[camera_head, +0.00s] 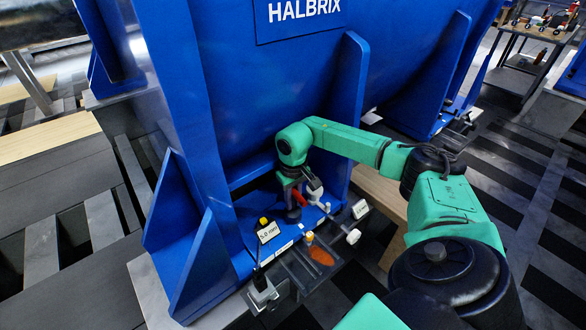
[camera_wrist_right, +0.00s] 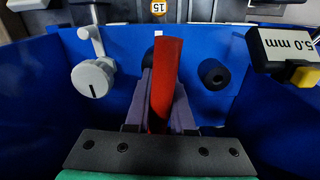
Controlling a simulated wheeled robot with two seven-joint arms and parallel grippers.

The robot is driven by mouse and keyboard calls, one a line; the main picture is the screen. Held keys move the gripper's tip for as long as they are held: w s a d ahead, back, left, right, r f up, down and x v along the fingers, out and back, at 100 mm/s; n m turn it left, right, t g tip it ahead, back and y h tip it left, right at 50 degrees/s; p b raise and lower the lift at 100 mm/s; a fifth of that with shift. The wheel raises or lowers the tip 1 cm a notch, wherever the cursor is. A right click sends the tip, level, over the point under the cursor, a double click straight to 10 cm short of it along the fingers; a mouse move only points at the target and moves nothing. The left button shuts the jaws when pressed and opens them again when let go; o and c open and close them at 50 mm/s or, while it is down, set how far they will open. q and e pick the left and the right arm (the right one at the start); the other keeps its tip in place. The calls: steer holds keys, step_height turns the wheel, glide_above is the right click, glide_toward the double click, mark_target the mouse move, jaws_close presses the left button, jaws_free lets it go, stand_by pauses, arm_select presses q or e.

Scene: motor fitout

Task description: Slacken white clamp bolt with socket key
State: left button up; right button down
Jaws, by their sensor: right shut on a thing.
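My right gripper (camera_head: 293,196) is low at the foot of the blue machine. It is shut on a red-handled tool (camera_wrist_right: 166,80), apparently the socket key, which stands up between its fingers (camera_wrist_right: 163,105) in the wrist view. The tool's working end is not clear. A white round slotted head (camera_wrist_right: 92,78) on a grey rod, perhaps the white clamp bolt, is left of the fingers in the wrist view, apart from the tool. A white part (camera_head: 315,188) shows right beside the gripper in the head view. My left gripper is not in view.
A dark round socket-like piece (camera_wrist_right: 214,74) is right of the fingers. A "5.0 mm" sign (camera_head: 267,233) with a yellow knob is left of the gripper. An orange item (camera_head: 321,256) and a white knob (camera_head: 353,236) are in front. Blue ribs (camera_head: 348,110) flank the arm.

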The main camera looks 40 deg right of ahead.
steer(key=shift+r+m, duration=0.15)
steer(key=shift+m, duration=0.15)
steer(key=shift+r+p, duration=0.15)
steer(key=shift+p, duration=0.15)
steer(key=shift+r+p, duration=2.85)
steer(key=shift+r, duration=0.75)
steer(key=shift+s+f, duration=0.1)
